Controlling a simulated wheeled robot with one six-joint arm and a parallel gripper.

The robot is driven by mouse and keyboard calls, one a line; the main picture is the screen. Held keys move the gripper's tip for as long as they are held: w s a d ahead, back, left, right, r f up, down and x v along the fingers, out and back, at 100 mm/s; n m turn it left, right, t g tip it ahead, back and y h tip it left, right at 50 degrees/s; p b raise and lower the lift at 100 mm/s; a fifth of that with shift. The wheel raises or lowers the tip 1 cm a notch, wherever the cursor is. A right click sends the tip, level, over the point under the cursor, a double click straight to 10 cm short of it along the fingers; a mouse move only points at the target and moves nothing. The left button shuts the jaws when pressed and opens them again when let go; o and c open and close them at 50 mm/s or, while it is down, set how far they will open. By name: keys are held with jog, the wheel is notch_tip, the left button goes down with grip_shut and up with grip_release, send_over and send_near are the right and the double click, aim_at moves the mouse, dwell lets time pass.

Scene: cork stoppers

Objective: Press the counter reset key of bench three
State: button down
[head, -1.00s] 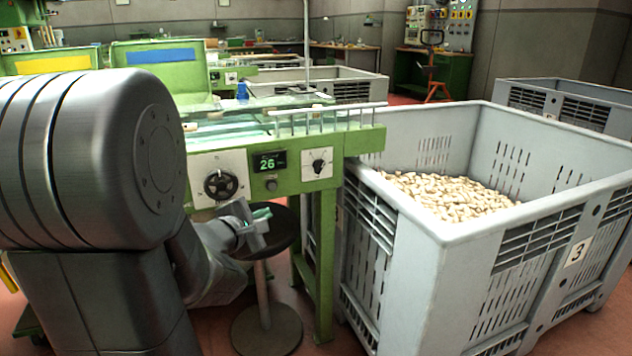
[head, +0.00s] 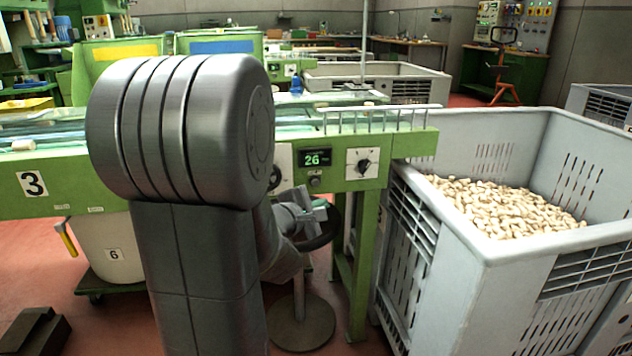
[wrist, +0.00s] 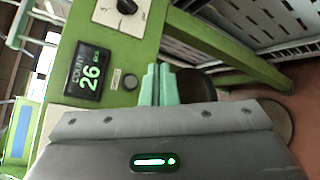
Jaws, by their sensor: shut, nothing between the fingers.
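Bench three is the green bench (head: 90,185) with a "3" label on its front. Its counter display (head: 316,158) reads 26 and also shows in the wrist view (wrist: 88,74). The reset key is a small round grey button (head: 315,181) just under the display. In the wrist view the key (wrist: 130,82) lies between the display and my fingers. My gripper (head: 322,203) is shut and empty, just below the key in the head view. In the wrist view its pale green fingertips (wrist: 158,68) are together, right of the key and apart from it in the picture.
A rotary switch (head: 362,163) sits right of the display. A dark round stool (head: 318,238) stands under the gripper. A large grey crate of corks (head: 470,285) stands at the right. A white bin marked 6 (head: 112,250) is under the bench at left.

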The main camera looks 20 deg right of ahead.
aim_at(315, 182)
jog(key=shift+w+d+p, duration=0.25)
jog(key=shift+w+d, duration=0.05)
jog(key=shift+w, duration=0.85)
jog(key=shift+w+d+p, duration=0.25)
jog(key=shift+w+p, duration=0.05)
jog(key=shift+w, duration=0.8)
jog(key=shift+w+d+p, duration=0.25)
jog(key=shift+w+d, duration=0.05)
jog(key=shift+w, duration=0.85)
jog(key=shift+w+d+b, duration=0.1)
jog(key=shift+w+b, duration=0.3)
jog(key=shift+w+d, duration=0.1)
jog(key=shift+w, duration=0.3)
jog(key=shift+s+b, duration=0.1)
jog(key=shift+b, duration=0.25)
jog(key=shift+s+a+b, duration=0.2)
jog(key=shift+s+b, duration=0.4)
jog(key=shift+s, duration=0.1)
jog(key=shift+s, duration=0.15)
